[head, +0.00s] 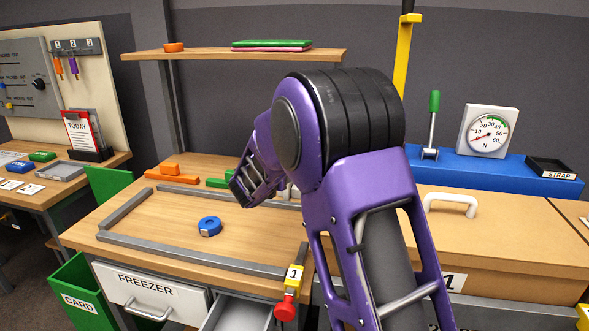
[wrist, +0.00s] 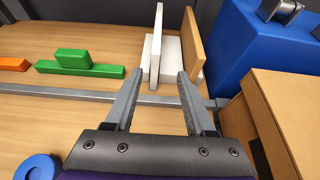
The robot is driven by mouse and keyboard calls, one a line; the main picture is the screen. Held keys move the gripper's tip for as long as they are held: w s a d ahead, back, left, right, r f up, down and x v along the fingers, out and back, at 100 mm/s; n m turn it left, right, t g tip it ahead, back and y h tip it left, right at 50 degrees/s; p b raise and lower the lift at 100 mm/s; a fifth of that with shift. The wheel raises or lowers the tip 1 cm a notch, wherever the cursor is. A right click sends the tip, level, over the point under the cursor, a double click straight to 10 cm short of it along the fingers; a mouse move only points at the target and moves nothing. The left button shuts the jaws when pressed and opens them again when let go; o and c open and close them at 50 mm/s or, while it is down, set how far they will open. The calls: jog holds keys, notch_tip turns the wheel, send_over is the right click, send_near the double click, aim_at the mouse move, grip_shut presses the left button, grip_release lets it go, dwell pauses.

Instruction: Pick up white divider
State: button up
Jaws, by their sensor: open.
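The white divider (wrist: 153,52) stands at the back right of the wooden bench top in the wrist view. It shows a thin upright part and a lower, wider part beside it. A light wooden panel (wrist: 192,45) stands close on its right. My gripper (wrist: 160,76) is open, with its fingertips on either side of the divider's near end in the picture. Nothing is held, and I cannot tell whether the fingers touch it. In the head view my gripper (head: 245,190) is over the back of the bench, and my arm hides most of the divider.
A green divider (wrist: 82,65) and an orange piece (wrist: 12,64) lie to the left. A grey rail (wrist: 62,91) runs along the bench in front. A blue block (wrist: 240,45) and a wooden box (wrist: 285,115) stand at right. A blue tape roll (head: 209,226) lies on open bench.

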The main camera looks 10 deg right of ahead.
jog(key=x, duration=1)
jog(key=shift+w+f, duration=0.25)
jog(key=shift+w, duration=0.05)
jog(key=shift+a+p+x, duration=0.15)
jog(key=shift+p+x, duration=0.05)
jog(key=shift+x, duration=1.2)
jog(key=shift+a+p+x, duration=0.15)
jog(key=shift+x, duration=1.25)
jog(key=shift+w, duration=0.2)
grip_shut()
